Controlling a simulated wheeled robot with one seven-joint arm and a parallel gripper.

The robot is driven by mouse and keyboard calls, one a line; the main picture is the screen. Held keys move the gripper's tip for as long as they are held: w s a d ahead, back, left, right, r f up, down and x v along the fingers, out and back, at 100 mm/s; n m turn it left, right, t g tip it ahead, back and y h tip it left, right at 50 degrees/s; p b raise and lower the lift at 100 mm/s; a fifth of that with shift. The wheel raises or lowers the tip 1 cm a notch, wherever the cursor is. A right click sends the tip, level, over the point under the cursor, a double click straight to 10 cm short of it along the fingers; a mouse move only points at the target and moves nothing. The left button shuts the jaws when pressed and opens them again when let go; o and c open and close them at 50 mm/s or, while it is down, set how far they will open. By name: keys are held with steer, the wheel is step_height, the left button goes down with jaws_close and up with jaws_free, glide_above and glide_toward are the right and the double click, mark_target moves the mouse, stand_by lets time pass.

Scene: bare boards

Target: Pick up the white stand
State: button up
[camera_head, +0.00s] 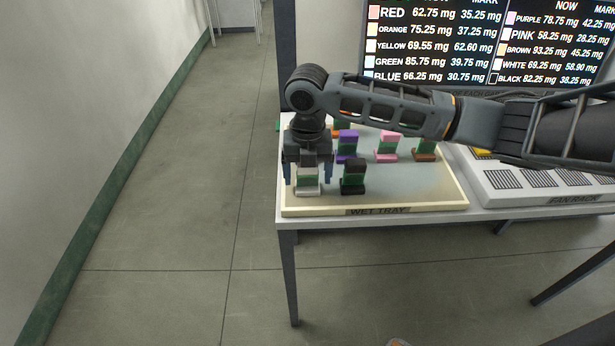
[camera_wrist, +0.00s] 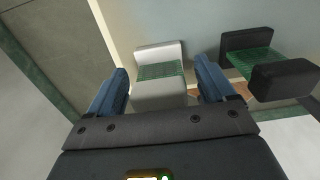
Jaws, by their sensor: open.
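The white stand (camera_head: 306,188) is at the front left of the wet tray (camera_head: 430,205), below my gripper (camera_head: 308,178). In the wrist view the white stand (camera_wrist: 160,92) has a green mesh middle between white ends. My gripper (camera_wrist: 160,85) is open, with one blue finger on each side of the white stand. The stand lies between the fingers in that view. I cannot tell whether either finger touches it. In the head view my gripper covers part of the stand.
A black stand (camera_head: 353,178) is close on the right; it also shows in the wrist view (camera_wrist: 285,80). Purple (camera_head: 347,146), pink (camera_head: 387,146) and brown (camera_head: 424,150) stands are behind. A fan rack (camera_head: 550,185) is at right. A board (camera_head: 490,40) lists colours and weights.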

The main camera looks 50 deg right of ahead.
steer(key=shift+c, duration=0.2)
steer(key=c, duration=1.1)
